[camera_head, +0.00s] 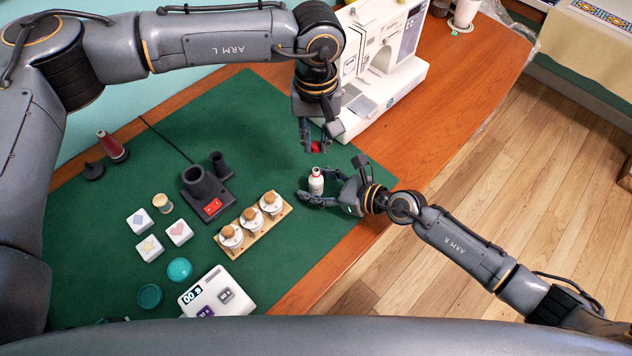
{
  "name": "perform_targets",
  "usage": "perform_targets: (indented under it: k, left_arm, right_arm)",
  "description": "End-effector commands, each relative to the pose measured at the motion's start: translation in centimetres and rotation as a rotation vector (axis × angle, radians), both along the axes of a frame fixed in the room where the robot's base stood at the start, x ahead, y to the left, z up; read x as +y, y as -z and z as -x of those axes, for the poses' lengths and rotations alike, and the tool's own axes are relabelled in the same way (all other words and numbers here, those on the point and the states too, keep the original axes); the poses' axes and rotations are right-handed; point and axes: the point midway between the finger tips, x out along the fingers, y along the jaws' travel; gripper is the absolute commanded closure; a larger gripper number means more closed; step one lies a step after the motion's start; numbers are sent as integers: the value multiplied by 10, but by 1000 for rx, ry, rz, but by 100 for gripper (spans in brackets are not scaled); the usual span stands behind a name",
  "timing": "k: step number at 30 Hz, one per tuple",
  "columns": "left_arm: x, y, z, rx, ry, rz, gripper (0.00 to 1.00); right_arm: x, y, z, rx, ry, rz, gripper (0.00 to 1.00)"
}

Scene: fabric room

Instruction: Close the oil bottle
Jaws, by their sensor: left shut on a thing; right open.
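The oil bottle (316,184) is small and white with a reddish band near its neck. It stands upright on the green mat, and no cap shows on its top. My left gripper (316,147) is above and just behind the bottle, shut on a small red cap (315,147), apart from the bottle. My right gripper (322,190) comes from the right with its fingers spread around the bottle near the mat. Whether the fingers touch the bottle cannot be told.
A white sewing machine (384,65) stands behind the grippers. A wooden rack (277,219) with several jars, a black holder (203,187), white blocks (150,248) and a white timer device (217,296) lie to the left. A red-black cone (110,146) stands at far left. The green mat (250,110) is clear behind the holder.

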Motion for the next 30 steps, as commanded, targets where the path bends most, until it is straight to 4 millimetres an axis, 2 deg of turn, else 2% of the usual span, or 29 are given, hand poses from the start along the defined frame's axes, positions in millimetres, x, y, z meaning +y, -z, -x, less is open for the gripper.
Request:
perform_targets:
  k: [2, 3, 11, 19, 30]
  left_arm:
    - [0, 0, 0, 0, 0, 0, 91]
    - [0, 0, 0, 0, 0, 0, 91]
    - [0, 0, 0, 0, 0, 0, 91]
    - [0, 4, 0, 1, 0, 0, 91]
    - [0, 50, 1, -1, 0, 0, 91]
  right_arm:
    - [0, 0, 0, 0, 0, 0, 43]
    - [0, 0, 0, 0, 0, 0, 47]
    - [0, 0, 0, 0, 0, 0, 100]
    - [0, 0, 0, 0, 0, 0, 100]
    - [0, 0, 0, 0, 0, 0, 100]
